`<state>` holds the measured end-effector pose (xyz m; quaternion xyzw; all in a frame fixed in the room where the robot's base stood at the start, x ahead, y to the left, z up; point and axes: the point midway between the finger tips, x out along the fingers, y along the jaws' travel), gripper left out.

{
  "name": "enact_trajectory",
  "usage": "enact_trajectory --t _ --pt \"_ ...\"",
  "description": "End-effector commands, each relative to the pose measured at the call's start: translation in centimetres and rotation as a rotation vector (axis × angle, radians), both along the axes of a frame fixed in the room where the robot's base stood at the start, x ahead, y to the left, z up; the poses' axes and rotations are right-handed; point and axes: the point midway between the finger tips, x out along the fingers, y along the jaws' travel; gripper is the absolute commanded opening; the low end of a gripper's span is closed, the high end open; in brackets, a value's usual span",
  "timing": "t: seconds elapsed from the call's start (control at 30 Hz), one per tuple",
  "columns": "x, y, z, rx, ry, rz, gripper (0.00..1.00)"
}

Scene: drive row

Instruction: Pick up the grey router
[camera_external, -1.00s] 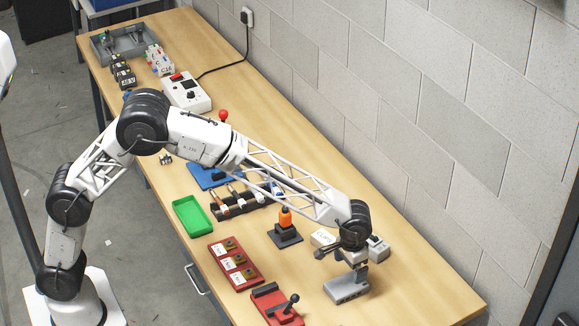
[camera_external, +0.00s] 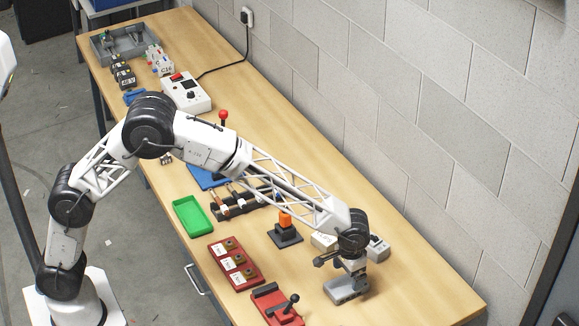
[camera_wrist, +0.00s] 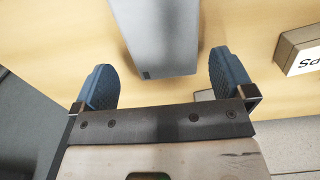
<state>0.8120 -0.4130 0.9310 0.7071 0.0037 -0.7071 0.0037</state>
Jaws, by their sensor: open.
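The grey router (camera_external: 341,290) is a flat grey box on the wooden bench, near its right front end, partly hidden under my gripper in the external view. My gripper (camera_external: 355,271) points down over the router's rear part. In the wrist view, the router's smooth grey top (camera_wrist: 158,35) reaches in from the upper edge, its near end lying ahead of and between the two blue fingers. My gripper (camera_wrist: 163,80) is open there, with a gap on each side of the router. I cannot tell whether the fingertips are below its top.
A red base with a black lever (camera_external: 278,305) stands left of the router. A pale labelled block (camera_external: 324,241) and a grey box (camera_external: 378,247) stand behind the wrist. An orange-topped device (camera_external: 285,230) is further back. The bench is clear to the right.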

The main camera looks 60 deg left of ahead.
Motion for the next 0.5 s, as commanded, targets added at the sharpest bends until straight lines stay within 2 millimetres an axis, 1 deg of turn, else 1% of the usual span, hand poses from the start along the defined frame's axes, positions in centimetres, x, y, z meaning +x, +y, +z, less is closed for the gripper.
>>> enact_trajectory --t 0.3,0.4,0.5 --pt "-0.2 0.2 -3.5 0.0 0.0 0.0 1.0" --pt "-0.2 0.2 -4.2 0.0 0.001 0.0 1.0" --pt "-0.2 0.2 -4.5 0.0 0.0 0.0 1.0"
